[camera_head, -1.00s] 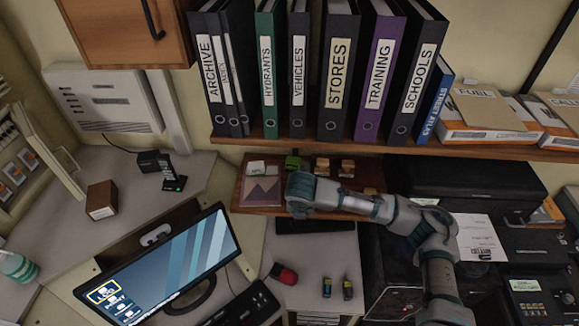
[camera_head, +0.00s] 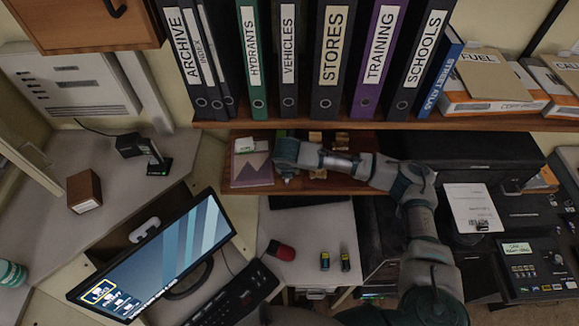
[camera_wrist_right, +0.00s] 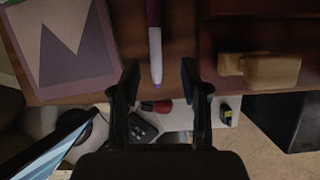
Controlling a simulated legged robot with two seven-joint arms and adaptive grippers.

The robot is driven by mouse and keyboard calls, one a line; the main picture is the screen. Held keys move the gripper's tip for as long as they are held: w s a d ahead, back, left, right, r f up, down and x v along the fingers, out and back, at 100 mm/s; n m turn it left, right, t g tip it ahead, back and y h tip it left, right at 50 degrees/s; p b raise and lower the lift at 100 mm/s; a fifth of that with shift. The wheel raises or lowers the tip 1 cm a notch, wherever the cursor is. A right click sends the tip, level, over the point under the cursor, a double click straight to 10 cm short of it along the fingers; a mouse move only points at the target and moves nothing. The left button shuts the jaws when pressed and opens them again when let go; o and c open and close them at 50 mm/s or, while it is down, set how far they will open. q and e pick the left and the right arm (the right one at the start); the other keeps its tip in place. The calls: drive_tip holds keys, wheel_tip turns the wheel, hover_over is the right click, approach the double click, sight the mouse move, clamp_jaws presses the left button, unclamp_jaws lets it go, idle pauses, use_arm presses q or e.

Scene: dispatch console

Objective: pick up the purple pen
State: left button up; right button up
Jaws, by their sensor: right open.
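In the head view my right gripper (camera_head: 287,174) is over the small lower shelf (camera_head: 340,184), and the pen is hidden there. My left gripper is not in view.
A purple-grey booklet (camera_wrist_right: 66,45) lies left of the pen and a wooden block (camera_wrist_right: 260,69) lies right of it. Above is a shelf of binders (camera_head: 333,60).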

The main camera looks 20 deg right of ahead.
drive_tip(key=x, duration=0.3)
drive_tip(key=shift+a+f+p, duration=0.25)
drive_tip(key=shift+f+p, duration=0.05)
drive_tip(key=shift+w+a+f, duration=0.15)
drive_tip(key=shift+a, duration=0.15)
drive_tip(key=shift+d, duration=0.2)
drive_tip(key=c, duration=0.7)
drive_tip(key=shift+d, duration=0.35)
clamp_jaws()
